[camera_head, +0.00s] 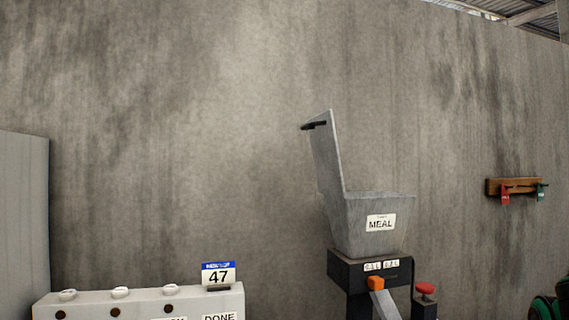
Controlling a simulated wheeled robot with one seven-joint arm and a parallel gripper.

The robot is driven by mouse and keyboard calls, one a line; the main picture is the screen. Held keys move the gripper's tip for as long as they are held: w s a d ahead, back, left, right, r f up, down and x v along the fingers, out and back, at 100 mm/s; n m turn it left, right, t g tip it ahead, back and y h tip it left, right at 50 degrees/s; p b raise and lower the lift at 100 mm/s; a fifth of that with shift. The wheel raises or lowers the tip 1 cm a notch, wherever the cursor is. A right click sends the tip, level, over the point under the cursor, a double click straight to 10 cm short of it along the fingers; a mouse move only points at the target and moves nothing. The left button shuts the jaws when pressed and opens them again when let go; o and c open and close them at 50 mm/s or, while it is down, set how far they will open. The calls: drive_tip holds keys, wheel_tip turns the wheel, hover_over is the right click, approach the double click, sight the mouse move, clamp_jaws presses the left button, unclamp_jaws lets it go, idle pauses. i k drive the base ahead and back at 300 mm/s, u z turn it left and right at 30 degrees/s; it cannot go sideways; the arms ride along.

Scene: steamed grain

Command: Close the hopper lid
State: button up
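The grey hopper (350,232) stands right of centre in the head view and carries a label that reads MEAL. Its lid (329,160) is up, tilted slightly back to the left from the hopper's left edge. A dark handle (314,125) sticks out near the lid's top. The hopper rests on a black stand (355,273) with an orange-ended lever (376,283) and a red knob (425,288). The inside of the hopper is hidden by its front wall. My gripper is not in this view.
A white cabinet (190,304) with a 47 card (218,276) and a DONE label is at lower left. A grey panel (22,220) stands at far left. A wooden rack (498,187) with tags hangs on the concrete wall (200,120). Green objects (545,307) sit at lower right.

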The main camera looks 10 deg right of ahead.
sight(321, 129)
drive_tip(key=z, duration=1.45)
drive_tip(key=k, duration=1.2)
drive_tip(key=u, duration=0.95)
drive_tip(key=i, duration=1)
drive_tip(key=z, duration=0.05)
